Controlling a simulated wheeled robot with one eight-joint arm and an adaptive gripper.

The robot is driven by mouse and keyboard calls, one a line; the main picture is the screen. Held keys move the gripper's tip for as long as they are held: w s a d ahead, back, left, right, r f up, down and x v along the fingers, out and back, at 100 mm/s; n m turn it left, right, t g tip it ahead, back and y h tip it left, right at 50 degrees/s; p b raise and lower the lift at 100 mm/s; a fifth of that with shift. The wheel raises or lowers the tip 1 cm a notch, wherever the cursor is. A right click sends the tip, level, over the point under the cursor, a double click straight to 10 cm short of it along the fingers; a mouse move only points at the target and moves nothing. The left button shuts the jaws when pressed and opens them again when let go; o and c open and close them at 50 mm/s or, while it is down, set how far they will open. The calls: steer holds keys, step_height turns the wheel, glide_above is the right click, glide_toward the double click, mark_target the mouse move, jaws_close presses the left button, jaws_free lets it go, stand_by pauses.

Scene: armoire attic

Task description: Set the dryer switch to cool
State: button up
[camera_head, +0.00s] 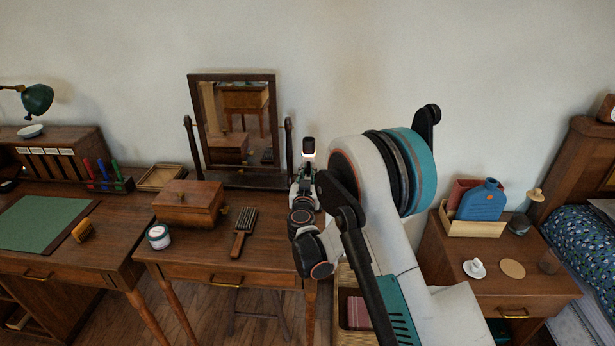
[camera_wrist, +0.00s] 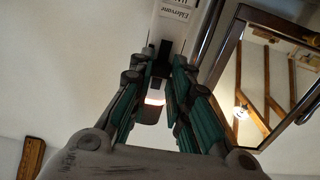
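The hair dryer, as I take it, has a black end (camera_head: 309,144) with a bright pale band below it, and stands up just beyond my gripper, right of the mirror. In the wrist view a white body (camera_wrist: 174,18) with upside-down lettering, "Eldervane", and a dark part with a pale band (camera_wrist: 154,97) show between my fingers. My gripper (camera_wrist: 164,72) has its green and black fingers on either side of the dark part. I cannot tell if they touch it. In the head view my arm largely hides the gripper and the dryer's lower part. I cannot make out a switch or its setting.
The mirror (camera_head: 232,78) stands close left of my gripper. A nightstand (camera_head: 450,262) with a blue bottle (camera_head: 481,205) is right of my arm.

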steer(key=o, duration=0.3)
steer(key=shift+o, duration=0.2)
steer(key=shift+s, duration=0.1)
steer(key=s, duration=1.2)
steer(key=shift+a, duration=0.2)
